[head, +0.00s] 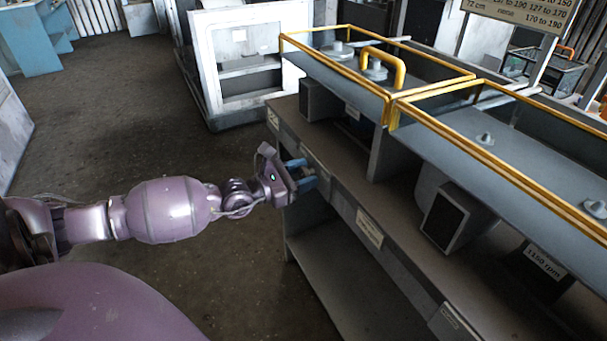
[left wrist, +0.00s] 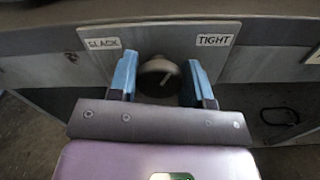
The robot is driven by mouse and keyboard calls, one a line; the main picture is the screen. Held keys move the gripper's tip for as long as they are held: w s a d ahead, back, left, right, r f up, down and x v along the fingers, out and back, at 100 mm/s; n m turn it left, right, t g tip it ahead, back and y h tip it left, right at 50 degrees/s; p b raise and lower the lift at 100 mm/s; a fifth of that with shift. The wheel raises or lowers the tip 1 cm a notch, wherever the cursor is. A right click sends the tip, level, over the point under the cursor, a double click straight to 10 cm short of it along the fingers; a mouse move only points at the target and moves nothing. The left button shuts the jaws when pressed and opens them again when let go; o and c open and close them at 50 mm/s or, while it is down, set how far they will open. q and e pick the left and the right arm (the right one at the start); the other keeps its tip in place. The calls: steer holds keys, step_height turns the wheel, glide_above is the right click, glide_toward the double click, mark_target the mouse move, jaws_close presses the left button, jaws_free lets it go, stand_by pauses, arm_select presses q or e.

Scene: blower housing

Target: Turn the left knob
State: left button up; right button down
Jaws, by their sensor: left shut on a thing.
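The left knob (left wrist: 158,77) is a dark round knob with a pale pointer line, on a grey plate (left wrist: 222,62) between a SLACK label (left wrist: 103,44) on the left and a TIGHT label (left wrist: 214,40) on the right. My left gripper (left wrist: 160,78) has its blue fingers on either side of the knob and is shut on it. In the head view my left gripper (head: 303,174) reaches the front face of the grey bench; the knob is hidden there by the fingers. My right gripper is in neither view.
The long grey bench (head: 395,225) carries yellow-railed trays (head: 335,68) and dark boxes (head: 452,216) under them. A lower shelf (head: 345,285) sits below. A white cabinet (head: 205,75) stands behind. Open floor (head: 110,130) lies to the left.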

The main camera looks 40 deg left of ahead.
arm_select(q)
steer(key=n, duration=0.1)
steer(key=n+b, duration=0.1)
steer(key=shift+f+n+b, duration=0.3)
steer(key=shift+a+n+b, duration=0.1)
steer(key=shift+n+b, duration=0.65)
steer(key=shift+n, duration=0.25)
steer(key=shift+r+n, duration=0.25)
steer(key=shift+n, duration=0.05)
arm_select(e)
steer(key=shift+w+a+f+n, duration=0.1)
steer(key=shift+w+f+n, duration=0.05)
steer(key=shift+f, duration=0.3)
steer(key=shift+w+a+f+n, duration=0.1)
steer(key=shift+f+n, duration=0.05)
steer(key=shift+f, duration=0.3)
arm_select(q)
steer(key=o, duration=0.9)
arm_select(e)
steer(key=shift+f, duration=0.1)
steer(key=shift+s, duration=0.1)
